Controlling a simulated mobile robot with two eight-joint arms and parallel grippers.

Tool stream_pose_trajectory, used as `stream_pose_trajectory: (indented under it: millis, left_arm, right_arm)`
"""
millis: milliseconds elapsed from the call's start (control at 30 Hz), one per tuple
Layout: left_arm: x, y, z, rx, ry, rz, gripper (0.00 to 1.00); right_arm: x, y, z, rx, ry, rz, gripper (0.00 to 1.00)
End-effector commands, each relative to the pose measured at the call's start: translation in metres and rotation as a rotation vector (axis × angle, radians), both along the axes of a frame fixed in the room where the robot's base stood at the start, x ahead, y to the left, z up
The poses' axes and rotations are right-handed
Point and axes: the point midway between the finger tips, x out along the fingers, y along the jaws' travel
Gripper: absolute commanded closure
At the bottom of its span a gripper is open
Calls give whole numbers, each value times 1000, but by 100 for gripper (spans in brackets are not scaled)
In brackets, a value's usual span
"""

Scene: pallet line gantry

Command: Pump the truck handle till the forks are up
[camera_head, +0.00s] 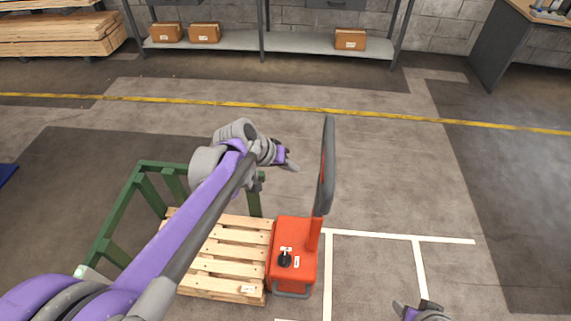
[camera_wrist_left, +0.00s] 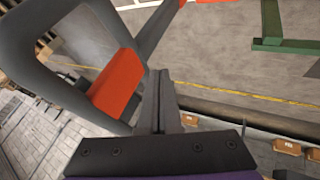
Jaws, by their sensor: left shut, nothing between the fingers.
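The pallet truck (camera_head: 293,255) has an orange body with a black knob on top. Its handle (camera_head: 327,165) rises nearly upright as a dark grey loop with an orange-red panel. In the left wrist view the loop and panel (camera_wrist_left: 116,84) fill the left side. My left gripper (camera_head: 290,161) is shut and empty, just left of the handle's loop. Its closed fingers (camera_wrist_left: 159,76) show right of the panel; I cannot tell if they touch the handle. My right gripper (camera_head: 408,308) is partly cut off at the bottom edge. The forks are hidden by the wooden pallet (camera_head: 222,264).
A green frame (camera_head: 122,212) stands around the pallet's left and far sides. A shelf (camera_head: 285,43) with several cardboard boxes is at the back, and a workbench (camera_head: 502,45) at the back right. The floor right of the truck is clear, with white lines.

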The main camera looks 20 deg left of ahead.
Motion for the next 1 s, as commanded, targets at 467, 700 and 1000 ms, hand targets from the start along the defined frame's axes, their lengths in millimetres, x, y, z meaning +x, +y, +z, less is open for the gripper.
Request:
stream_pose_trajectory:
  millis: [467,700,1000]
  left_arm:
    - [29,-49,-30,0,0,-1,100]
    - [30,-52,-31,1,-1,1,100]
    - [31,-56,-30,8,1,-1,100]
  right_arm:
    - [0,0,0,0,0,0,41]
    - [0,0,0,0,0,0,41]
    - [0,0,0,0,0,0,41]
